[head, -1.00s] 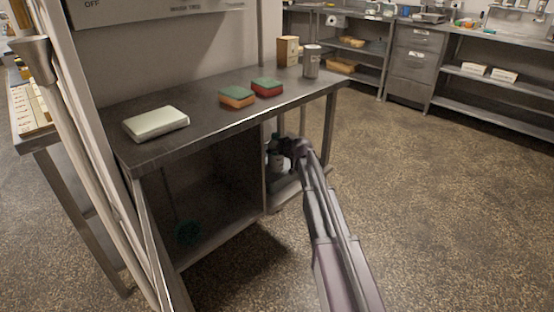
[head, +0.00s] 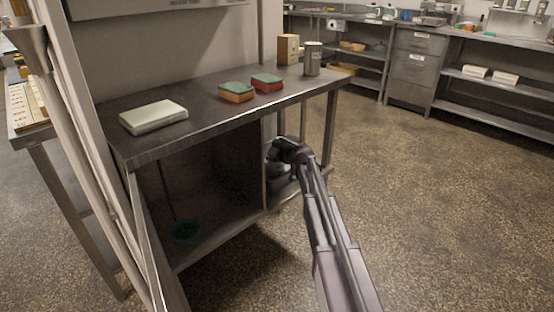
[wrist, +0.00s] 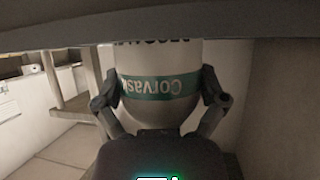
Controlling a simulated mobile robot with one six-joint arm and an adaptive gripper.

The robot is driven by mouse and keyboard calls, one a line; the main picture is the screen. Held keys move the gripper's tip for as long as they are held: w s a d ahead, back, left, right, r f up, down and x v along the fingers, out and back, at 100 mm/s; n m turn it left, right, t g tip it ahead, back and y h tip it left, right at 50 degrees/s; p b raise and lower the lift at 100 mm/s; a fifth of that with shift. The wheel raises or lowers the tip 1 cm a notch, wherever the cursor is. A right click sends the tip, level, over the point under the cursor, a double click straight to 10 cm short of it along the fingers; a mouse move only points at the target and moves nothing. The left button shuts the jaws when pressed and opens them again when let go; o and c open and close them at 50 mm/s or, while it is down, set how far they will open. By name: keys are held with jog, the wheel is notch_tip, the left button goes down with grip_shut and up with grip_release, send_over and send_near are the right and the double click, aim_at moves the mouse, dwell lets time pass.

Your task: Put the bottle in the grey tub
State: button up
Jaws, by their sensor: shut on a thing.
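The bottle (wrist: 160,65) is white with a green band, and its lettering reads upside down in the wrist view. My gripper (wrist: 160,98) is shut on it, with one finger on each side. In the head view my gripper (head: 285,150) is below the tabletop, at the open right bay of the steel bench. There the bottle is mostly hidden by my gripper and shadow. I cannot make out a grey tub in either view.
The steel bench (head: 205,118) carries a pale box (head: 153,117), two sponges (head: 236,92) (head: 267,82), a tan box (head: 288,49) and a grey canister (head: 312,60). Its edge hangs close over my gripper. A green object (head: 186,230) lies in the left bay. Floor on the right is clear.

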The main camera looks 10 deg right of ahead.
jog(key=shift+f, duration=0.1)
dwell(0.3)
jog(key=o, duration=1)
jog(key=p+v, duration=0.5)
jog(key=v, duration=0.7)
jog(key=shift+p, duration=0.4)
jog(key=s+f+m+g+h, duration=0.1)
jog(key=s+f+g, duration=0.2)
jog(key=s, duration=0.7)
jog(key=s+a+f+m+g+h, duration=0.1)
jog(key=s+f+m+g+h, duration=0.1)
jog(key=s, duration=0.9)
jog(key=s+a+f+m+g+h, duration=0.1)
jog(key=s+f+g, duration=0.3)
jog(key=s, duration=0.7)
jog(key=shift+s+a+f+m+g+h, duration=0.15)
jog(key=shift+m+g+h, duration=0.15)
jog(key=shift+g, duration=0.2)
jog(key=shift+s+a+f+m+g+h, duration=0.1)
jog(key=shift+m+g+h, duration=0.15)
jog(key=shift+g, duration=0.25)
